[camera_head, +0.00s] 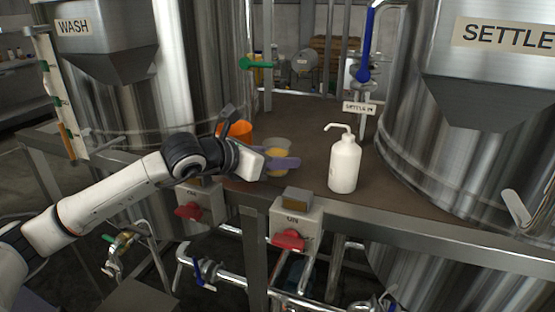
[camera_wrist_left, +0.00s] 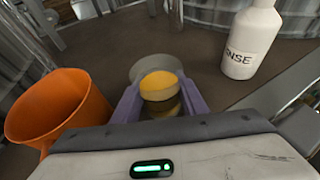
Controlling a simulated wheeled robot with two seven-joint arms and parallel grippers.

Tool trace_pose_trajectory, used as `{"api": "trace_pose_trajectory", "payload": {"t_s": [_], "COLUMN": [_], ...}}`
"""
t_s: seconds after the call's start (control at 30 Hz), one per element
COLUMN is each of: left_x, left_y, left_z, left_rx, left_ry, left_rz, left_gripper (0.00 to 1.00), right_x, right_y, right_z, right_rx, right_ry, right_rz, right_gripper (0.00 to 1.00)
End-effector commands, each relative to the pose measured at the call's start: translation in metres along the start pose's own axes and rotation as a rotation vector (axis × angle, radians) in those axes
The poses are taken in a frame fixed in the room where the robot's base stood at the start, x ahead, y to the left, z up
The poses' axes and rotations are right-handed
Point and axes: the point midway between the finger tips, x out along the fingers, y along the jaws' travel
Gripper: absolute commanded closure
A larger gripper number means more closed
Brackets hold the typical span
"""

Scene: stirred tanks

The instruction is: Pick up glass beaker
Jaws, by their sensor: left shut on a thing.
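The glass beaker (camera_head: 279,146) is clear, with yellow contents, and is at the deck's front part, right of an orange container. In the left wrist view the beaker (camera_wrist_left: 146,67) sits between two purple fingers. My left gripper (camera_head: 281,163) is shut on the beaker, with a finger on each side. The beaker looks upright; its lower part is partly hidden by the fingers, and I cannot tell whether it touches the deck. My right gripper is not in view.
An orange container (camera_wrist_left: 58,108) stands close left of the beaker. A white rinse bottle (camera_head: 344,165) stands to the right. Large steel tanks flank the brown deck (camera_head: 310,128). Switch boxes with red handles (camera_head: 288,240) are on the front edge.

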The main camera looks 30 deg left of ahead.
Motion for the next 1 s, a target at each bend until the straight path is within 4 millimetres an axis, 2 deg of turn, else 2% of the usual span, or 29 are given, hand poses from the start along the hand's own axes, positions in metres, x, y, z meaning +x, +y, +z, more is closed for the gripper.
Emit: {"api": "trace_pose_trajectory", "payload": {"t_s": [0.17,0.4,0.6,0.73,1.0], "left_x": [-0.005,-0.024,-0.035,-0.038,-0.038], "left_y": [0.001,0.0,0.0,0.0,0.0], "left_z": [0.014,0.059,0.086,0.092,0.093], "left_rx": [0.001,0.001,0.0,0.0,0.0], "left_ry": [-0.007,-0.009,-0.005,-0.002,-0.001], "left_rz": [0.001,0.001,0.001,0.001,0.001], "left_gripper": [0.86,0.86,0.86,0.86,0.86], "right_x": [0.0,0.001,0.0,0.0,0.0], "right_y": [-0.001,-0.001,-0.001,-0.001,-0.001], "right_z": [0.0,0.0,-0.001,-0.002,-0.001], "right_rx": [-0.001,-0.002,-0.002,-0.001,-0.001], "right_ry": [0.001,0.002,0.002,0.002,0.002], "right_rz": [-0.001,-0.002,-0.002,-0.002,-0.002], "right_gripper": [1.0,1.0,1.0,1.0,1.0]}}
